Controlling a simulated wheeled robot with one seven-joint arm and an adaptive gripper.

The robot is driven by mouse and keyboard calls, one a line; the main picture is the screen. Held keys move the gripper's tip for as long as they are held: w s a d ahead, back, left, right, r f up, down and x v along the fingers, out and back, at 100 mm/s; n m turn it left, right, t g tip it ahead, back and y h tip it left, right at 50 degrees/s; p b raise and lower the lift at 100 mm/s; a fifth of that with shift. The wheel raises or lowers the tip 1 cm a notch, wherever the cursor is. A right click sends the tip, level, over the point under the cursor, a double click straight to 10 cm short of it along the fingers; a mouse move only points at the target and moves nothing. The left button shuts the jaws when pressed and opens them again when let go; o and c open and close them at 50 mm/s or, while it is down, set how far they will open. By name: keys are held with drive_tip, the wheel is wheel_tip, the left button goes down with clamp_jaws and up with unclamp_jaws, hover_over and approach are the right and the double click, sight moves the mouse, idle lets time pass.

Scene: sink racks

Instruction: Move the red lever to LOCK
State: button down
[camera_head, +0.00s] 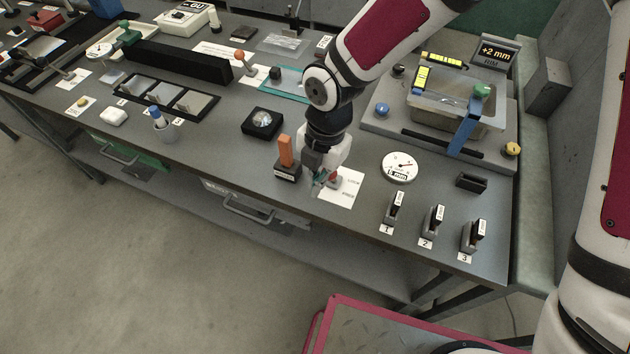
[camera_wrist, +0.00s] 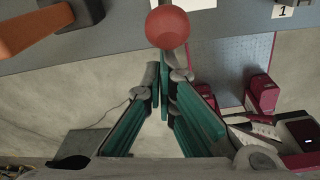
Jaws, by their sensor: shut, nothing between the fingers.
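The red lever (camera_head: 334,178) is partly hidden by my gripper in the head view. It stands at the white label card (camera_head: 349,190), whose two small words are too blurred to read surely. In the wrist view its round red knob (camera_wrist: 167,27) shows at top centre, just beyond my fingertips. My gripper (camera_head: 319,180) points down at the bench beside the lever, on its left. Its green fingers (camera_wrist: 165,72) are shut with nothing between them. I cannot tell whether the fingertips touch the knob.
An orange upright block (camera_head: 286,150) on a dark base stands close left of my gripper. A round dial (camera_head: 398,167) lies to the right, with several numbered holders (camera_head: 433,222) beyond it. The bench's front edge is near.

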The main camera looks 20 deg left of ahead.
drive_tip(key=shift+w, duration=0.15)
drive_tip(key=shift+w+r+g, duration=0.2)
drive_tip(key=shift+g, duration=0.1)
drive_tip(key=shift+w+r+b, duration=0.15)
drive_tip(key=shift+w+b, duration=0.15)
drive_tip(key=shift+w+d+r+g+b, duration=0.1)
drive_tip(key=shift+w+r+g+b, duration=0.05)
drive_tip(key=shift+w+g+b, duration=0.3)
drive_tip(key=shift+w+d+r+g+b, duration=0.1)
drive_tip(key=shift+w+r+g+b, duration=0.1)
drive_tip(key=shift+w+g, duration=0.3)
drive_tip(key=w+g+b, duration=0.6)
drive_tip(key=w+b, duration=0.2)
drive_tip(key=b, duration=0.2)
drive_tip(key=shift+w+d+r+y+b, duration=0.2)
drive_tip(key=shift+d+r+y+b, duration=0.15)
drive_tip(key=shift+r+y, duration=0.1)
drive_tip(key=shift+a, duration=0.1)
